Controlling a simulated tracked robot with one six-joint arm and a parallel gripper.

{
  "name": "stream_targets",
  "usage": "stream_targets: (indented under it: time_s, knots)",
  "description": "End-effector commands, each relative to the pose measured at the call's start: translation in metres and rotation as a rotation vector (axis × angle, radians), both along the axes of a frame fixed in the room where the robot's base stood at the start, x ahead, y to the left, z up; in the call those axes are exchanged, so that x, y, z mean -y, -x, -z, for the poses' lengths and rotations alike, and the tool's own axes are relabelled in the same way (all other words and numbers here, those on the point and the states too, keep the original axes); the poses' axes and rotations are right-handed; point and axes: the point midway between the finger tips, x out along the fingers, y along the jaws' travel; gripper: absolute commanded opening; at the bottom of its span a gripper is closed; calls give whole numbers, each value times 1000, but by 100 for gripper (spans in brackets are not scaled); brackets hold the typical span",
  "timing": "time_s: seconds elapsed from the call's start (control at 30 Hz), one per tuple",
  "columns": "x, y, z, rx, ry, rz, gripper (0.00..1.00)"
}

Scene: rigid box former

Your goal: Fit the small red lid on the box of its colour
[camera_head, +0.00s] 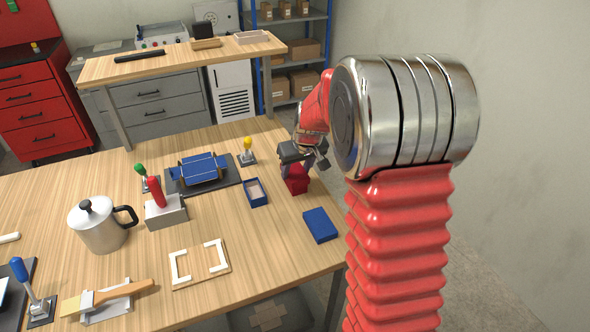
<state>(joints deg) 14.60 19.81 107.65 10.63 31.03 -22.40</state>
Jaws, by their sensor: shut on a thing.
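My gripper (297,164) is at the right side of the table, shut on the small red lid (295,172). A dark red box shape (297,186) shows directly below the jaws. The lid and the box look almost merged in this view. I cannot tell whether the lid is seated, tilted or still just above the box. The jaws and wrist hide the top of the red parts. My large arm joint stands to the right and hides nothing of the box.
An open blue box (256,193) stands just left of the red parts, and a blue lid (320,225) lies in front near the table edge. A yellow-knobbed clamp (247,152), a blue former on a dark plate (203,171) and a metal pot (101,225) stand further left.

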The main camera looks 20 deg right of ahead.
Motion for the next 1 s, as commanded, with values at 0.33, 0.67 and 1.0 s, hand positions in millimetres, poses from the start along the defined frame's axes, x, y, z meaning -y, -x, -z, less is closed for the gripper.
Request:
stream_targets:
  time_s: [0.33, 0.67, 1.0]
  knots:
    - [0, 0, 4, 1, 0, 0, 25]
    - [0, 0, 7, 0, 0, 0, 25]
    - [-1, 0, 11, 0, -1, -1, 25]
